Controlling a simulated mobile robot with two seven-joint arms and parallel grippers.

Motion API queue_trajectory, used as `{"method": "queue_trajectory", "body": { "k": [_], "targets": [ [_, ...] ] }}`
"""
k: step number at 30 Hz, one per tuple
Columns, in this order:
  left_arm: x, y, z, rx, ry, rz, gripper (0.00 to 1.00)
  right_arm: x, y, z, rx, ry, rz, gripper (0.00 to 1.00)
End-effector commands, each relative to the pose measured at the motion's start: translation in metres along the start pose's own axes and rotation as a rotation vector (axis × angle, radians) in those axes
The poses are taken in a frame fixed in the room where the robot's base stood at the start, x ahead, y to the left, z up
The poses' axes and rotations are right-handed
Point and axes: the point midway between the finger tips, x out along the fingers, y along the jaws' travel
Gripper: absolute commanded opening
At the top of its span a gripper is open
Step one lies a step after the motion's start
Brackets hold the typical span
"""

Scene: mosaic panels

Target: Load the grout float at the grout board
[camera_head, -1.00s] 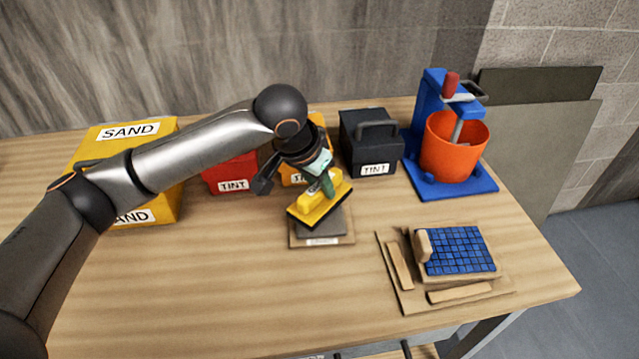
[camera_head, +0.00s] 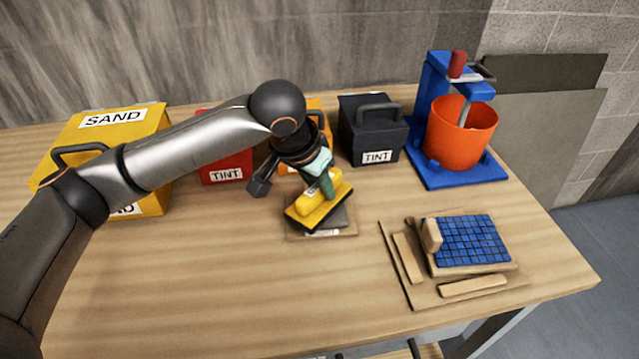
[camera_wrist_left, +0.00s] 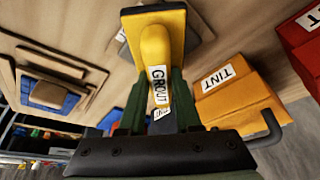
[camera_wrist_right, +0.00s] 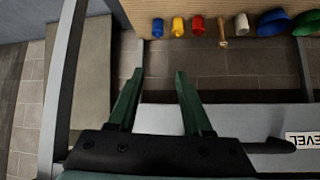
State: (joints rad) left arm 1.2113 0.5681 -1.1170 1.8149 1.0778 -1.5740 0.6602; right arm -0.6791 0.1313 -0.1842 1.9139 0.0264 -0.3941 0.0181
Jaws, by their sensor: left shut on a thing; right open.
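The yellow grout float (camera_head: 318,207) is in my left gripper (camera_head: 326,182), whose jaws are shut on its handle. In the left wrist view the float (camera_wrist_left: 172,28) shows its yellow back and a handle labelled GROUT, between the green fingers (camera_wrist_left: 156,100). The grout board (camera_head: 342,228) lies flat on the table under the float, mostly covered by it. I cannot tell whether the float touches the board. My right gripper (camera_wrist_right: 160,95) is open and empty in the right wrist view, away from the tabletop.
Behind stand a yellow SAND box (camera_head: 150,125), a red TINT box (camera_head: 225,165), an orange box (camera_head: 318,108) and a black TINT box (camera_head: 370,140). An orange bucket (camera_head: 460,135) sits in a blue mixer. A blue mosaic panel (camera_head: 470,240) lies front right. The front middle table is clear.

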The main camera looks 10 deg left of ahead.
Motion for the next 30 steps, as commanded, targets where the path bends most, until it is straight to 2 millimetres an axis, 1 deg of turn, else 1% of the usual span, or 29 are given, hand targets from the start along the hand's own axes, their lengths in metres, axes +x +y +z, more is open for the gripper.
{"method": "queue_trajectory", "body": {
  "k": [8,30],
  "targets": [
    [0.0002,0.0001,-0.0002,0.0,0.001,0.0,0.0,0.0,0.0,0.0002,0.0,0.0,0.0,0.5],
    [0.0085,0.0,0.0032,0.0,0.001,0.001,0.0,0.0006,0.0001,0.0009,0.0,0.0,0.0,0.5]
  ]
}}
